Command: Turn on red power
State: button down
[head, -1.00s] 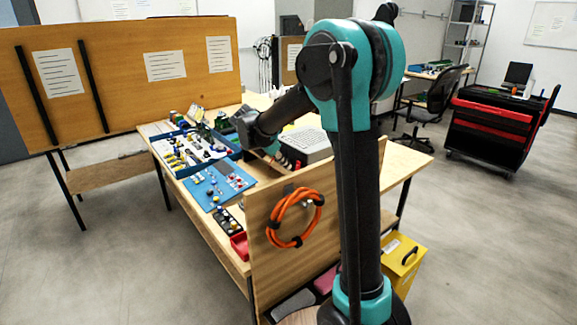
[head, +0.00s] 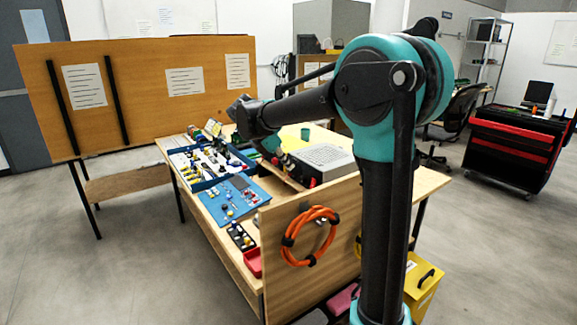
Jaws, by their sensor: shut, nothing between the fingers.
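A grey box with a vented top (head: 322,160), which looks like a power unit, stands on the wooden table. Small red and black parts show along its left side, including a red part (head: 312,182); whether one is the red power switch is too small to tell. My gripper (head: 281,159) is at the end of my arm, low over the table by the left back of this box. Its fingers are tiny here and partly hidden; they look shut and empty. I cannot tell whether they touch anything.
A blue panel with knobs (head: 232,205) and a blue tray of parts (head: 207,183) lie left of the box. An upright wooden board with an orange cable coil (head: 292,238) stands at the table's near end. A red bin (head: 254,262) is beside it.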

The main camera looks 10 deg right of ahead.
aim_at(313, 184)
jog(key=shift+s+a+f+y, duration=0.2)
jog(key=shift+f+y, duration=0.2)
jog(key=shift+f, duration=0.2)
jog(key=shift+d, duration=0.1)
jog(key=d+r+x, duration=0.1)
jog(key=d+x, duration=0.1)
jog(key=x, duration=1.1)
jog(key=shift+w+r, duration=0.25)
jog(key=shift+w, duration=0.05)
jog(key=shift+w+d+f+h, duration=0.1)
jog(key=shift+d+f+h, duration=0.05)
jog(key=shift+h, duration=0.25)
